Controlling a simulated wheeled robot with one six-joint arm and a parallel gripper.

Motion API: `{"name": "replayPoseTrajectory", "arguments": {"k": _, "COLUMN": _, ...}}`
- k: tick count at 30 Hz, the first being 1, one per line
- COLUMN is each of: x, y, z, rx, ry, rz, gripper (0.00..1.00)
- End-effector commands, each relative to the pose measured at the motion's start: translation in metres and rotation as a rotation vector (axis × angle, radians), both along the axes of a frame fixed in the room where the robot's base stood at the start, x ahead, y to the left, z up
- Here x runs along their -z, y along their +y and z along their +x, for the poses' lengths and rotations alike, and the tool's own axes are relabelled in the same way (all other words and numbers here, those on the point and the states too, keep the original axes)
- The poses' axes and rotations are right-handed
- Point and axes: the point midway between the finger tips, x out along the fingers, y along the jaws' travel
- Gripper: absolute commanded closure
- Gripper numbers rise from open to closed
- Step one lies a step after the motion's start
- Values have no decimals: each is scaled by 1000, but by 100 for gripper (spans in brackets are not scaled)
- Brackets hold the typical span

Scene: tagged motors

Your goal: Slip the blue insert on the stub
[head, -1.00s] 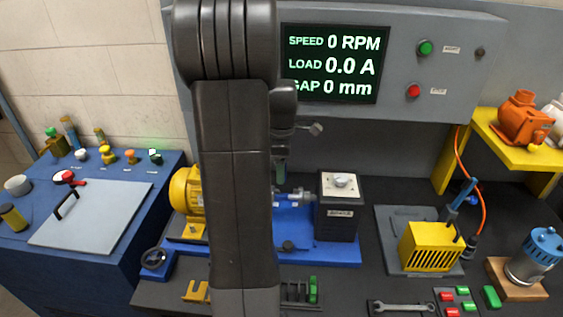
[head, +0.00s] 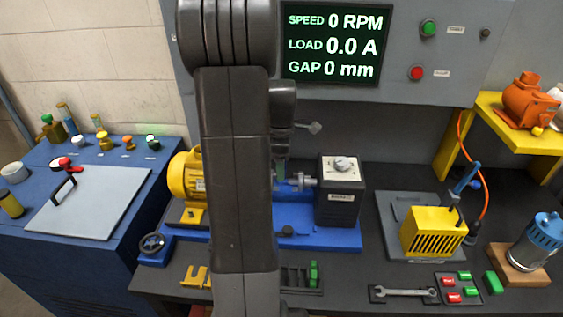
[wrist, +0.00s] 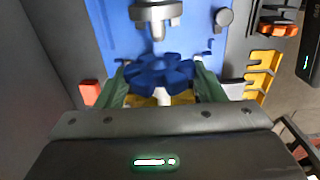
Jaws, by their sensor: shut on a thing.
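The blue insert (wrist: 160,73) is a star-shaped piece with several lobes, seen in the wrist view between the green fingers of my gripper (wrist: 161,78). My gripper is shut on it. A grey metal hub (wrist: 155,12) with a short downward-pointing stub (wrist: 158,32) is just above the insert in the picture; a small gap shows between them. A pale shaft (wrist: 162,97) shows below the insert, near the yellow motor. In the head view my arm hides most of the gripper; the hub (head: 305,181) shows beside the dark box.
The yellow motor (head: 185,176) and dark box (head: 338,205) stand on a blue base (head: 325,239). Yellow brackets (wrist: 262,75) lie to the right in the wrist view. A wrench (head: 404,291) and a yellow vented box (head: 432,238) are on the bench at right.

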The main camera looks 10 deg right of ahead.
Motion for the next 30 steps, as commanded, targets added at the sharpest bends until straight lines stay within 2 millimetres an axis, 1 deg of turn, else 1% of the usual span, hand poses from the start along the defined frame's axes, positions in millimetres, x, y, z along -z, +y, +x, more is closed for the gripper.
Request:
{"name": "replayPoseTrajectory", "arguments": {"k": 1, "x": 5, "y": 0, "z": 0, "rx": 0, "ry": 1, "rz": 0, "gripper": 60}}
{"name": "replayPoseTrajectory", "arguments": {"k": 30, "x": 53, "y": 0, "z": 0, "rx": 0, "ry": 0, "rz": 0, "gripper": 60}}
